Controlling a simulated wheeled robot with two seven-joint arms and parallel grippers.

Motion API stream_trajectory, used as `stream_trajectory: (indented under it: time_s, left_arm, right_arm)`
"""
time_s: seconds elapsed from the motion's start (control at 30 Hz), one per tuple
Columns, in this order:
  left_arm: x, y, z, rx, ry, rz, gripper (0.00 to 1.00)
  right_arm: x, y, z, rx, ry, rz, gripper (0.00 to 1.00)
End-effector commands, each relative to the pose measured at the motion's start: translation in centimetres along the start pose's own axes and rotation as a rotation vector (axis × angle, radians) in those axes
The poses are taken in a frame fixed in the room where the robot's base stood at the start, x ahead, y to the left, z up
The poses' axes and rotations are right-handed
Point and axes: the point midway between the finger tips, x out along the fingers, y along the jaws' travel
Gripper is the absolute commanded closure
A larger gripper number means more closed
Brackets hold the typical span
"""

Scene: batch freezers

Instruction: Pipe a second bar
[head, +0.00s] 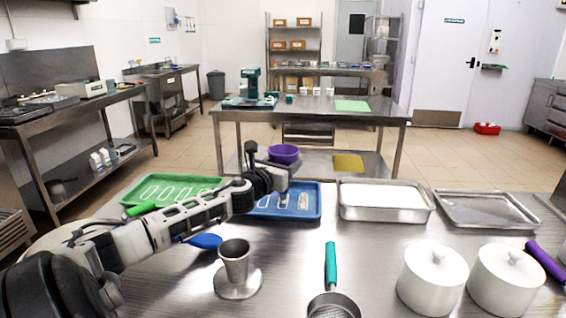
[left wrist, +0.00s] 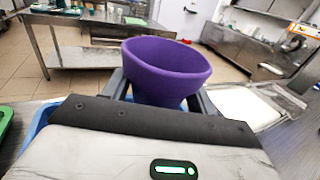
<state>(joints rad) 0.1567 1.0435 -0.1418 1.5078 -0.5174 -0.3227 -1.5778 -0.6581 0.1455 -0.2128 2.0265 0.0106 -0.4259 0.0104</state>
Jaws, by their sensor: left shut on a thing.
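My left gripper (head: 283,168) is shut on a purple, open-topped, cone-like piece (head: 284,153), probably the piping bag. It is held upright over the far part of the blue tray (head: 318,216). In the left wrist view the purple piece (left wrist: 165,68) stands between the two fingers, its wide mouth up; its lower end is hidden. The blue tray has pale elongated bar outlines, and a beige strip (head: 303,201) shows in one of them. My forearm hides the tray's left part. My right gripper is not in view.
A green tray (head: 205,184) with white oval outlines lies to the left. A steel pan of white material (head: 383,215) and a flat steel tray (head: 484,227) lie to the right. A steel cup (head: 235,266), a teal-handled strainer (head: 331,265) and two white lidded pots (head: 432,281) stand in front.

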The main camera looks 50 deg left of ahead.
Motion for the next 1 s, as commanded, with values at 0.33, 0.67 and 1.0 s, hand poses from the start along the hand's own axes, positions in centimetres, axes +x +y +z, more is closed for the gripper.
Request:
stream_trajectory:
  time_s: [0.33,0.67,1.0]
  left_arm:
    - [-1.3,-0.5,0.1,0.001,0.000,0.000,0.64]
    - [-1.8,-0.7,0.1,0.001,-0.001,0.001,0.64]
    - [-1.8,-0.7,0.1,0.000,-0.001,0.001,0.64]
  right_arm:
    - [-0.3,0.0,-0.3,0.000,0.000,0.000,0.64]
    - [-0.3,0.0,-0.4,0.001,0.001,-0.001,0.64]
    - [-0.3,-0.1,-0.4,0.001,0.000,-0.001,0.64]
